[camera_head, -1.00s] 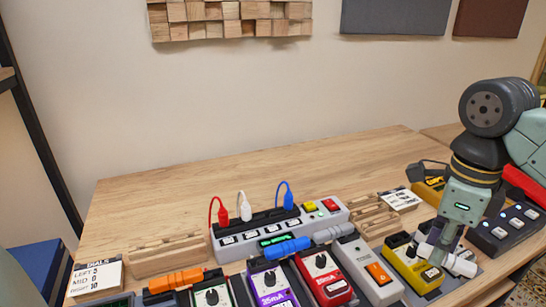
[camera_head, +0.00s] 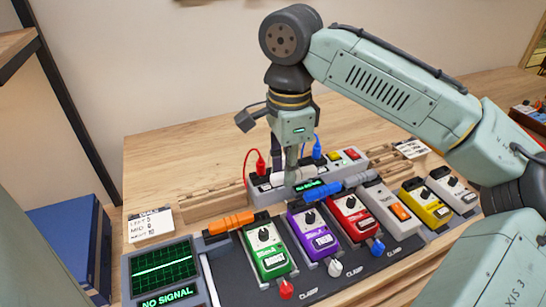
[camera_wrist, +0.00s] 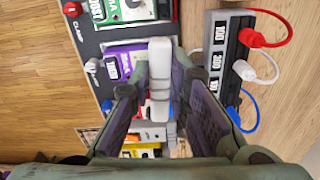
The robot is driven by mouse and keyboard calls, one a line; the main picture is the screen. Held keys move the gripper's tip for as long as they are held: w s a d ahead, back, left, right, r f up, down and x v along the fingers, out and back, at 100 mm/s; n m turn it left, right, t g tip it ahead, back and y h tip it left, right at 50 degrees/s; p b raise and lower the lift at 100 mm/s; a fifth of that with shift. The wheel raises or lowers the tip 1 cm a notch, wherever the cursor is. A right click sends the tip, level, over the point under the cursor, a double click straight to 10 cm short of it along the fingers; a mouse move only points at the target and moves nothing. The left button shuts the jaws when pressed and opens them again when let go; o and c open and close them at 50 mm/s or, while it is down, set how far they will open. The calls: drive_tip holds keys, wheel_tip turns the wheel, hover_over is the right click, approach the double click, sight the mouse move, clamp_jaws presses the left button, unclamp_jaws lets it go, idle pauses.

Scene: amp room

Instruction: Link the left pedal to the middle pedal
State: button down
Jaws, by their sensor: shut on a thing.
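The left pedal is green (camera_head: 265,255) and the middle pedal is purple (camera_head: 312,240); they stand side by side on a dark board. My gripper (camera_head: 292,172) is shut on a white link plug (camera_wrist: 159,80), held above and behind the purple pedal, apart from the board. The plug also shows in the head view (camera_head: 300,175). In the wrist view the green pedal (camera_wrist: 130,10) and purple pedal (camera_wrist: 125,62) lie beyond the plug, which hides part of the purple one. The facing ends of these two pedals are partly hidden.
An orange plug (camera_head: 230,222) sits left of the green pedal. A blue plug (camera_head: 322,190) joins near the purple and red pedals (camera_head: 353,217); a grey plug (camera_head: 357,180) follows. A power strip with red, white and blue cables (camera_wrist: 225,60) stands behind. Free wood table lies at the far left.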

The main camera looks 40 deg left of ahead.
sight(273, 188)
drive_tip(key=shift+s+a+r+n, duration=0.15)
drive_tip(key=shift+s+a+n, duration=0.35)
drive_tip(key=shift+s+a, duration=0.35)
drive_tip(key=shift+a, duration=0.1)
wheel_tip(273, 188, down, 5)
drive_tip(key=b, duration=0.5)
drive_tip(key=shift+f+b, duration=0.3)
drive_tip(key=shift+f, duration=0.7)
drive_tip(key=shift+p, duration=0.55)
drive_tip(key=shift+f, duration=1)
idle(1.0)
drive_tip(key=c, duration=1.4)
unclamp_jaws()
drive_tip(key=shift+c, duration=0.2)
